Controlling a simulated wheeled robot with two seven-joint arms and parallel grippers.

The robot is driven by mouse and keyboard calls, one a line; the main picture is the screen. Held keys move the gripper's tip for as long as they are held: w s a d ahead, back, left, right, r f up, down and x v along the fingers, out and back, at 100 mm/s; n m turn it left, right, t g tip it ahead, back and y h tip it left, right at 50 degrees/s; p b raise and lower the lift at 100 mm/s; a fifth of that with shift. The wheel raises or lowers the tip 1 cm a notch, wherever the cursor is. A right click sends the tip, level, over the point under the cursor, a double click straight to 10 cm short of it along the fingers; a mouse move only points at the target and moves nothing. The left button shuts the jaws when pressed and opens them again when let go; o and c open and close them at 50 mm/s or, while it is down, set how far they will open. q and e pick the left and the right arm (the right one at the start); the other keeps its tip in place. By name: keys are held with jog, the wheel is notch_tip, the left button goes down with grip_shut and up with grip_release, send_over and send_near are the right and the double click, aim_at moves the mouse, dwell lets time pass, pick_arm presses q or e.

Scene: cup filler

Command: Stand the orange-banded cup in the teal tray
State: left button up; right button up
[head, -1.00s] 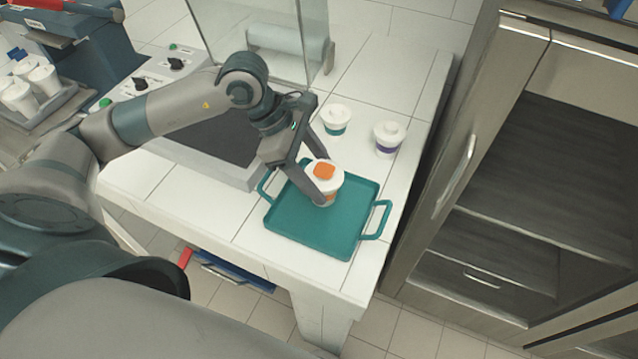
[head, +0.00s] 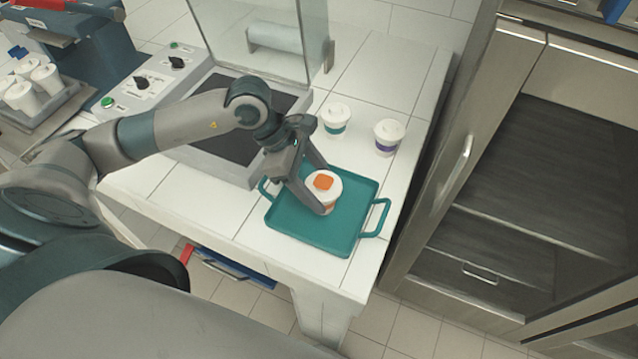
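The orange-banded cup (head: 332,189) is white, with an orange square on its lid. It is upright over the middle of the teal tray (head: 345,235), at or very near its floor; I cannot tell whether it touches. My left gripper (head: 325,192) comes in from the upper left, with one finger on each side of the cup, shut on it. The cup's lower front left is partly hidden by a finger. The teal tray lies on the white tiled counter with a handle at each side. My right gripper is not in view.
A teal-banded cup (head: 335,117) and a purple-banded cup (head: 388,136) stand on the counter (head: 385,85) behind the tray. A machine with a clear shield (head: 270,40) and knobs is at the back left. A tall cabinet (head: 500,180) stands to the right, across a gap.

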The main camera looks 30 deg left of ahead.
pick_arm(q)
jog(key=o, duration=0.3)
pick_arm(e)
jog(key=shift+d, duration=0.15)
pick_arm(q)
jog(key=shift+r, duration=0.1)
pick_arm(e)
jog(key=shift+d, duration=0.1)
pick_arm(q)
jog(key=shift+r, duration=0.1)
jog(key=shift+a+r, duration=0.1)
jog(key=shift+a, duration=0.1)
jog(key=b+v, duration=0.2)
jog(key=v, duration=0.4)
jog(key=shift+a+r+b, duration=0.15)
jog(key=shift+r+b, duration=0.05)
jog(key=shift+b, duration=0.2)
jog(key=shift+b+v, duration=0.6)
jog(key=shift+v, duration=1.95)
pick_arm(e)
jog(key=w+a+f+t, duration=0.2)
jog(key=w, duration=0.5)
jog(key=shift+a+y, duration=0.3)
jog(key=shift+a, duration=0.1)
